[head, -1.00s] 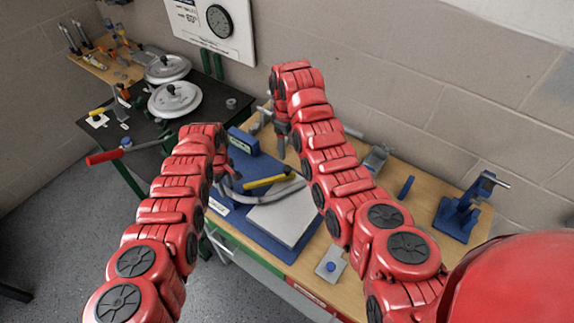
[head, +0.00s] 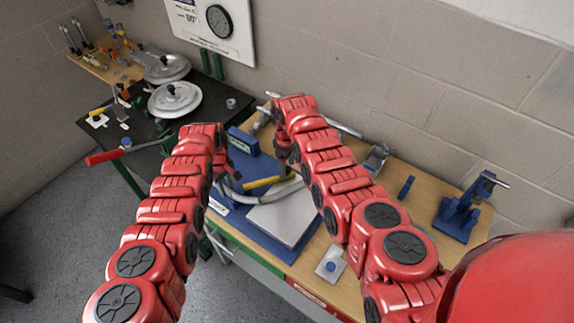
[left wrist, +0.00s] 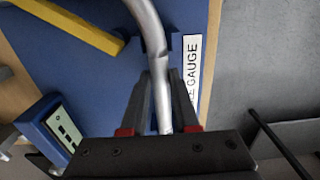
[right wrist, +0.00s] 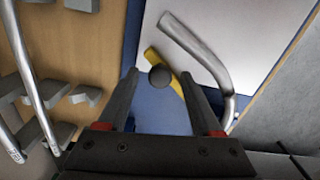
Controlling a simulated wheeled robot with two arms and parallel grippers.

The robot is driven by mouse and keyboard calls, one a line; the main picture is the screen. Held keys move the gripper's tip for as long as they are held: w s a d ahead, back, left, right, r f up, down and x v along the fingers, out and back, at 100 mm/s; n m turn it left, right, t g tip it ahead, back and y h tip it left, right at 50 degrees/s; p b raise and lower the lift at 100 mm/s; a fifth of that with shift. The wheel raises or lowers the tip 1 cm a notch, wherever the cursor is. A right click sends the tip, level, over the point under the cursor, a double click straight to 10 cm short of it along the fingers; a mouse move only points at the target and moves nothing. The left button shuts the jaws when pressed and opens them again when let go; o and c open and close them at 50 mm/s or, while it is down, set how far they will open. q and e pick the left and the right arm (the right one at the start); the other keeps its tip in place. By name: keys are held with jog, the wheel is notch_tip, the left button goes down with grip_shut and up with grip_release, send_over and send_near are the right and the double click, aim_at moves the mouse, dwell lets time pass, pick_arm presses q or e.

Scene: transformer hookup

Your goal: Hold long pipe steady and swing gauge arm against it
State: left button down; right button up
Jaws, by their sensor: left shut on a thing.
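The long silver bent pipe (head: 283,193) lies across the blue gauge base (head: 265,232). My left gripper (head: 226,178) is shut on it near one end; the left wrist view shows the pipe (left wrist: 150,25) running between the fingers (left wrist: 160,90) beside the GAUGE label. The yellow gauge arm (head: 262,182) lies close to the pipe, and it also shows in the left wrist view (left wrist: 75,30). My right gripper (head: 284,158) is low over the arm. In the right wrist view its fingers (right wrist: 160,80) are open, with the arm's dark knob (right wrist: 160,76) between them; contact is unclear.
A blue display box (head: 242,142) stands at the base's far left corner. A grey plate (head: 290,212) lies beside the pipe. Silver tubes and grey holders (right wrist: 85,95) are close to the right gripper. A blue stand (head: 462,212) is at the bench's right.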

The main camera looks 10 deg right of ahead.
grip_shut()
dwell(1.3)
